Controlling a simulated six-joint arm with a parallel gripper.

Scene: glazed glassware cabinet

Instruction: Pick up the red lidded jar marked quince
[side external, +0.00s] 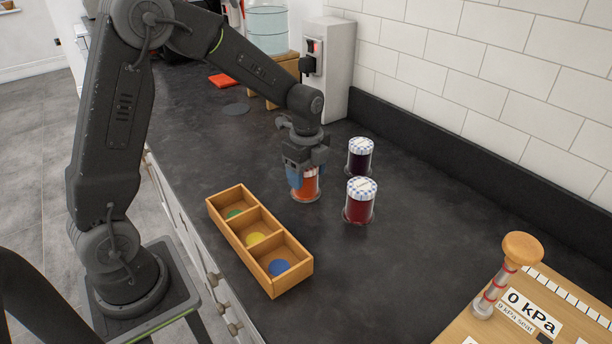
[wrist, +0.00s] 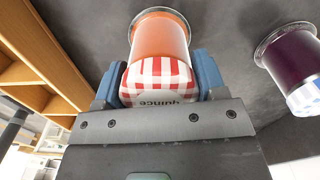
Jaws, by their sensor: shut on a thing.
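The quince jar (side external: 308,187) is glass with orange contents. My gripper (side external: 304,170) is above the jar, pointing down. Its two blue fingers (wrist: 160,84) are closed on opposite sides of the lid. The jar is upright, with its base at or very near the dark counter; I cannot tell any gap. The fingers hide most of the lid in the side view.
A dark purple jar (side external: 360,157) and a dark red jar (side external: 360,203), both with blue-and-white lids, stand close by on the right. A wooden three-compartment box (side external: 212,207) with coloured discs lies left. A wooden board (side external: 460,320) with a gauge is at front right.

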